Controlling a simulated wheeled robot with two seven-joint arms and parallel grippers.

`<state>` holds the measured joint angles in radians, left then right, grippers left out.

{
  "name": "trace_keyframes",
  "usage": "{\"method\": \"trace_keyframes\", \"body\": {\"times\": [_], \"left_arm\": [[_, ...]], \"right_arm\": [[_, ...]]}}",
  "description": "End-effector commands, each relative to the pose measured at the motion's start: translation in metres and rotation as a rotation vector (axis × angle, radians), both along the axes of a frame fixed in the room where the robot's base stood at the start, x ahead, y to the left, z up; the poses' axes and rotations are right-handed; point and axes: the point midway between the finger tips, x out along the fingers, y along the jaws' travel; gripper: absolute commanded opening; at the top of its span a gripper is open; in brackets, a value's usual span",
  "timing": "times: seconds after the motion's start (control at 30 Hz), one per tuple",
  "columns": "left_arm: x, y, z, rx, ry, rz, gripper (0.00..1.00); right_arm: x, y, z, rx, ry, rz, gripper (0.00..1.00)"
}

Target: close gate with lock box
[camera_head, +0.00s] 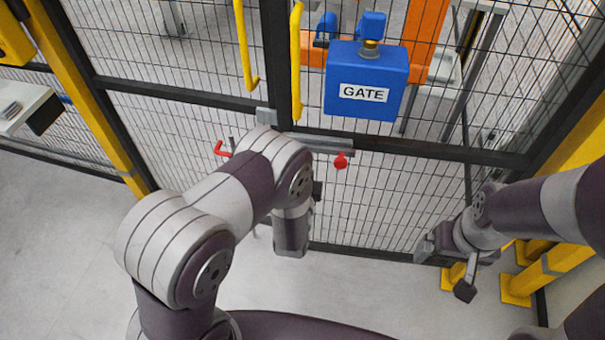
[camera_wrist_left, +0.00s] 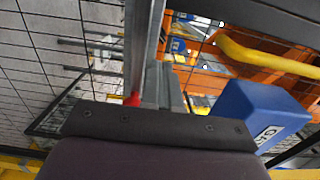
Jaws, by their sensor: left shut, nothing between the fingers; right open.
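The gate (camera_head: 400,185) is black-framed wire mesh, roughly in line with the fence. The blue lock box (camera_head: 367,80), labelled GATE, is mounted on its upper part; it also shows in the left wrist view (camera_wrist_left: 255,112). A grey bolt bar (camera_head: 325,145) with a red knob (camera_head: 341,161) lies below the box. A red lever (camera_head: 222,150) is further left. My left gripper (camera_wrist_left: 170,90) is shut and empty, close to a grey bar; I cannot tell whether they touch. In the head view my left arm hides its fingers. My right gripper (camera_head: 447,268) is open and empty, low at right.
Two yellow handles stand upright by the gate's middle post, one left (camera_head: 246,50) and one right (camera_head: 297,65). Yellow posts (camera_head: 95,110) flank the fence, with yellow feet (camera_head: 515,288) at lower right. Grey floor (camera_head: 370,290) is clear in front.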

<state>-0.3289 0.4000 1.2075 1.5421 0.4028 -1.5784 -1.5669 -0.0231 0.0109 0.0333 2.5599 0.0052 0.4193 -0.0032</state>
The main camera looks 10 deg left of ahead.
Motion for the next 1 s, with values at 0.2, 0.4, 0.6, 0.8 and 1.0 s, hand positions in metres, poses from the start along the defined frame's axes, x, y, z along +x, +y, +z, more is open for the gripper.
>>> {"method": "trace_keyframes", "body": {"times": [0.2, 0.4, 0.6, 0.8, 1.0], "left_arm": [[0.043, 0.004, 0.0, 0.0, -0.002, 0.002, 0.0], [0.063, 0.005, 0.0, 0.001, 0.001, 0.001, 0.0], [0.067, 0.005, 0.0, 0.001, 0.0, 0.0, 0.0], [0.067, 0.005, 0.0, 0.0, 0.0, 0.0, 0.0], [0.099, 0.004, -0.008, -0.016, -0.004, -0.047, 0.0]], "right_arm": [[0.0, 0.0, -0.001, 0.0, 0.0, 0.0, 0.95], [0.0, 0.0, -0.002, 0.0, 0.0, 0.0, 0.95], [0.0, 0.0, -0.002, 0.0, 0.0, 0.0, 0.95], [0.0, 0.0, -0.002, 0.0, 0.0, 0.0, 0.95], [0.0, 0.0, -0.024, 0.0, 0.0, 0.0, 0.95]]}}
